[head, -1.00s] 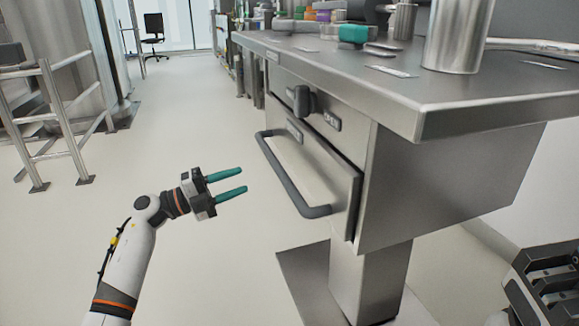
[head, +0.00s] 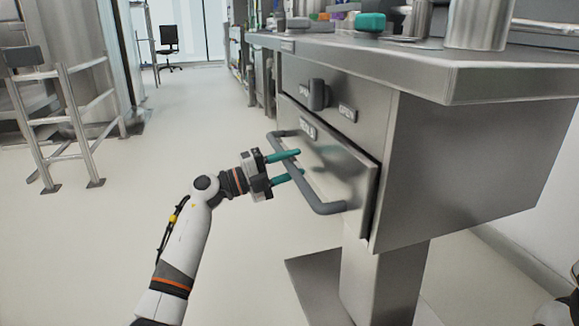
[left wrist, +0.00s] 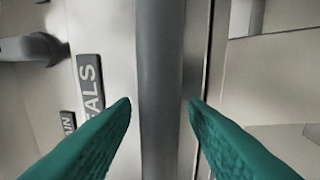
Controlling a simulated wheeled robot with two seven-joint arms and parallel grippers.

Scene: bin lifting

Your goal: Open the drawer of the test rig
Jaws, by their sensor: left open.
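The test rig is a steel bench with a drawer (head: 345,170) in its front face. The drawer front carries a long dark grey bar handle (head: 313,191) and stands slightly proud of the cabinet. My left gripper (head: 290,166) is open at the handle, with its teal fingertips at the bar. In the left wrist view the handle bar (left wrist: 160,80) runs vertically between the two open fingers (left wrist: 160,108), with a gap on each side.
A dark knob (head: 317,95) and small label plates are on the panel above the drawer. The bench top (head: 400,62) overhangs the cabinet and holds a steel cylinder (head: 478,25) and a teal item (head: 371,22). Metal railings (head: 75,125) stand at left. The floor between is clear.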

